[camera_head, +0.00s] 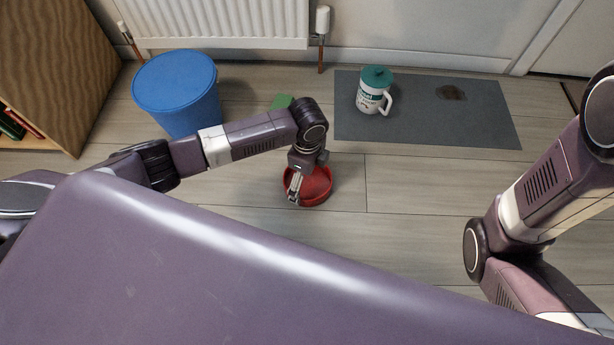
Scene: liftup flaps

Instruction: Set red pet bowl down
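The red pet bowl (318,188) shows in the head view near the middle of the floor, right under my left gripper. My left gripper (294,194) points down at the bowl's left rim. Its fingers overlap the rim and look closed around it. The gripper hides the bowl's left and back parts. I cannot tell whether the bowl touches the floor or is slightly above it. My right arm comes in at the right edge, and its gripper is out of view.
A blue bin (178,92) stands at the back left. A grey mat (425,125) bears a white mug with a teal lid (372,92) and a dark stain (451,93). Floor right of the bowl is clear.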

